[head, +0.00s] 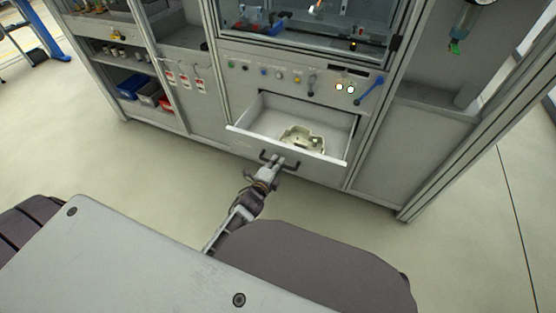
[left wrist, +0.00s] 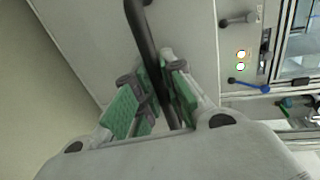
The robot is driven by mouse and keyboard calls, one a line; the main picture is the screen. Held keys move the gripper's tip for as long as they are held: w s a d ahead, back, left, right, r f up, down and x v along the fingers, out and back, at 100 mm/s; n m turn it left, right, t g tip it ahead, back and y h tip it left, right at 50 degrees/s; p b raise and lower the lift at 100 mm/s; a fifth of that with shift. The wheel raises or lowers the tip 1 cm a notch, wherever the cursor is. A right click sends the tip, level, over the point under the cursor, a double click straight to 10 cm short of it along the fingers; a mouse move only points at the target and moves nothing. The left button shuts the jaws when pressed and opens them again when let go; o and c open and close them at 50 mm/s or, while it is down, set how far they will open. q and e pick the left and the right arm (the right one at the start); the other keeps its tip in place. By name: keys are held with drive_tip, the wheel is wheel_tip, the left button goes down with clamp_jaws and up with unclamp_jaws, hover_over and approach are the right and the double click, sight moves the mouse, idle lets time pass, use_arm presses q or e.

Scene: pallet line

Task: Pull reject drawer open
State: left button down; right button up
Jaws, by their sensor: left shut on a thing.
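The reject drawer (head: 235,135) stands pulled out from the grey cabinet in the head view. A pale, irregularly shaped part (head: 302,139) lies inside it. The drawer's dark bar handle (head: 291,170) is on its front. My left gripper (head: 276,160) is at the handle in the head view. In the left wrist view, the green-padded fingers of the left gripper (left wrist: 155,95) are on both sides of the dark handle bar (left wrist: 140,30), shut on it. My right gripper is not in view.
Above the drawer is a panel with buttons, lit lamps (head: 345,88) and a blue lever (head: 369,90). Shelves with blue and red bins (head: 131,88) stand at the left. A cabinet post (head: 470,125) rises at the right. The floor in front (head: 150,160) is clear.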

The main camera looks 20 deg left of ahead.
use_arm(q)
drive_tip(key=shift+s+f, duration=0.1)
drive_tip(key=shift+s, duration=0.15)
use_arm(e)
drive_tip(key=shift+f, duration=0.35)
use_arm(q)
drive_tip(key=c, duration=1.5)
unclamp_jaws()
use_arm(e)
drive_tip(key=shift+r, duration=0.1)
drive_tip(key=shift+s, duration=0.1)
use_arm(q)
drive_tip(key=shift+s, duration=0.1)
drive_tip(key=v, duration=1.1)
drive_tip(key=shift+s, duration=0.3)
